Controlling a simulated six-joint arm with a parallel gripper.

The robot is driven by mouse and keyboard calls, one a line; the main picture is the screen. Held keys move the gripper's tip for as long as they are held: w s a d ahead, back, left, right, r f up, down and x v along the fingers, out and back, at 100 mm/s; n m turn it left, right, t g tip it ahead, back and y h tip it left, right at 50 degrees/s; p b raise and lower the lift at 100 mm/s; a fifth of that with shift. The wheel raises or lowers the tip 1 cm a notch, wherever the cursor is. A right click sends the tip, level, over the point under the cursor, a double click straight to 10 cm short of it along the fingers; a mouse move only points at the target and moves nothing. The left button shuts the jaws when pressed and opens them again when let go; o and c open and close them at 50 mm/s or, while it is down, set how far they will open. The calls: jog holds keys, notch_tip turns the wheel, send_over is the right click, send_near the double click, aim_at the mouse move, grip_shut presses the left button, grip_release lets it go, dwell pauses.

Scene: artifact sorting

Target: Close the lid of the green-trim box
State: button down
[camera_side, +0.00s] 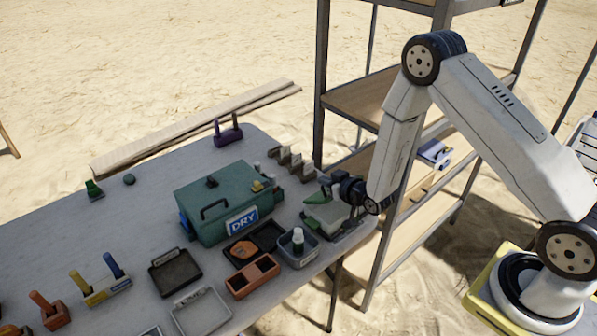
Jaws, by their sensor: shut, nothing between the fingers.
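A pale box with green parts (331,219), which looks like the green-trim box, sits at the right end of the table. A green flap-like part shows at its upper left; at this size I cannot tell whether the lid is open. My gripper (328,184) is shut and empty, just above the back of this box. I cannot tell whether its fingertips touch the box. My wrist hides part of the box's back right side.
A large teal case labelled DRY (213,192) stands left of the box. A grey bin with a bottle (298,262), an orange tray (252,286) and dark trays are in front. Small brown holders (291,161) stand behind. A metal shelf rack (400,150) rises close behind the table's right end.

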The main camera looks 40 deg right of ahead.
jog(key=shift+s+f, duration=3)
jog(key=shift+f, duration=0.2)
jog(key=shift+r, duration=0.15)
jog(key=shift+w+r, duration=0.7)
jog(key=shift+r, duration=1.5)
jog(key=s+f, duration=0.4)
jog(key=s, duration=0.4)
jog(key=shift+s+f, duration=0.2)
jog(key=shift+s, duration=0.15)
jog(key=shift+w, duration=0.1)
